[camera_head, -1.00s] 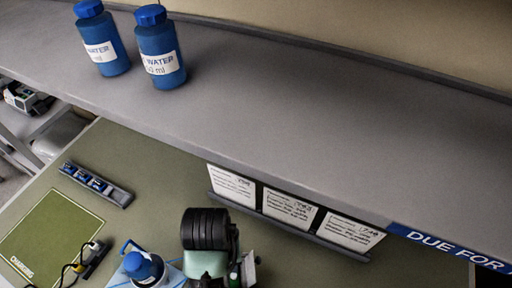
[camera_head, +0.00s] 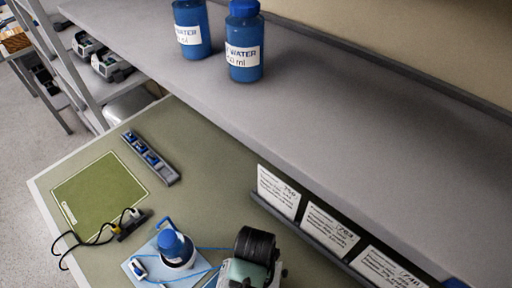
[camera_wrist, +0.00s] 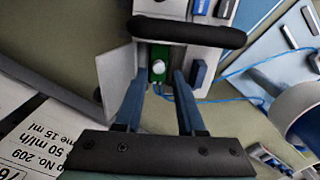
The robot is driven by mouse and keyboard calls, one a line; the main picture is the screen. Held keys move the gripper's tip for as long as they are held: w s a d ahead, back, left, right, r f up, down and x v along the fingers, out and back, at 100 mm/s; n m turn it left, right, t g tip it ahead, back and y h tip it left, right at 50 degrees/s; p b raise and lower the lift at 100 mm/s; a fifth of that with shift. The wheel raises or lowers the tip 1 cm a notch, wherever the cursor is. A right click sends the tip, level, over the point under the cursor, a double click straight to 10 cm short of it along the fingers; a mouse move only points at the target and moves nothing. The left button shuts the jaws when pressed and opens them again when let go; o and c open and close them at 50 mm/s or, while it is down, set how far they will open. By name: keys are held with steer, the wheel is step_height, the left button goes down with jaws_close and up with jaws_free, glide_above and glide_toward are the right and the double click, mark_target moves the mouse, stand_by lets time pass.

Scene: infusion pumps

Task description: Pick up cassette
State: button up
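In the wrist view, a light grey pump (camera_wrist: 206,50) with a black handle bar has a panel standing open at its left. In its opening is a small green part with a white round spot (camera_wrist: 158,68), which may be the cassette. My gripper (camera_wrist: 160,82) has two blue fingers, spread apart, with their tips at this opening on either side of the green part. I see a gap between the fingers and cannot tell if either touches it. In the head view, my gripper is not clearly seen.
A rack with blue pieces (camera_head: 150,157) and a green mat (camera_head: 98,190) lie on the bench. Cards (camera_head: 329,231) stand under the grey shelf (camera_head: 340,115), which holds two water bottles (camera_head: 244,45).

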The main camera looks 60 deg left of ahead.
steer(key=shift+w+f, duration=0.1)
steer(key=shift+f, duration=1.55)
jaws_close()
steer(key=shift+r, duration=0.15)
